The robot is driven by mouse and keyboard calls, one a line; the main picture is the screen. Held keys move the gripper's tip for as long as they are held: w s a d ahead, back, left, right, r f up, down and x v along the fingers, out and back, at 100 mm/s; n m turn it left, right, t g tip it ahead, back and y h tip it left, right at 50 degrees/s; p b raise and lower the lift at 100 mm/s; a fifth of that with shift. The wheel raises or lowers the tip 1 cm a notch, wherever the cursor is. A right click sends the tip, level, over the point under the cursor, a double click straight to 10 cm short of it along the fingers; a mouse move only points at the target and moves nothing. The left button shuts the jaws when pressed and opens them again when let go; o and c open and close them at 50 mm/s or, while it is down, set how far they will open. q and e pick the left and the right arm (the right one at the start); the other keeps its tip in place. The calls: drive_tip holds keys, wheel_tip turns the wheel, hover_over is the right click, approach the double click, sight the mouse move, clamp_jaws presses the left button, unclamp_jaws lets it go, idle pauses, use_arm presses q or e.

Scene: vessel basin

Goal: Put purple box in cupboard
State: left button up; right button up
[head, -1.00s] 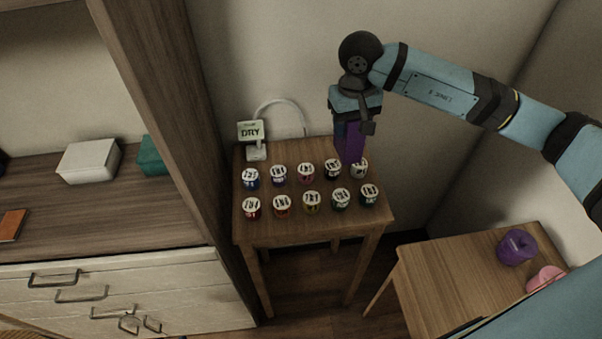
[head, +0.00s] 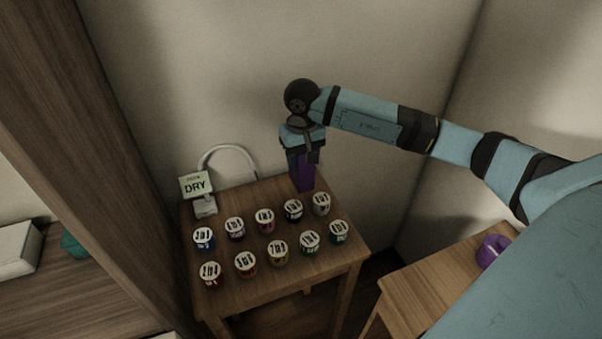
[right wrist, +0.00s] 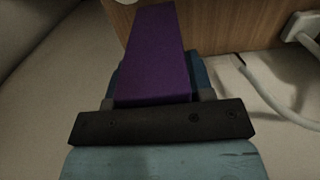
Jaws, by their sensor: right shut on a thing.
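The purple box (head: 305,174) is a tall, narrow block. My right gripper (head: 301,150) is shut on it at the back of a small wooden table. In the right wrist view the purple box (right wrist: 155,55) extends out from between the fingers. I cannot tell whether its lower end touches the table or hangs just above it. The cupboard appears to be the wooden unit at the left, with its upright side panel (head: 85,150) and a shelf (head: 85,290) in view. The purple box is to the right of this panel. My left gripper is not in view.
Several labelled paint pots (head: 265,221) stand on the small table (head: 325,262), close to the box. A white box (head: 15,248) and a teal object (head: 75,242) sit on the shelf. A purple pot (head: 491,251) is on another table.

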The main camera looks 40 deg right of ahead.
sight(302, 174)
drive_tip(key=shift+f, duration=2.85)
drive_tip(key=shift+f, duration=0.15)
drive_tip(key=o, duration=1)
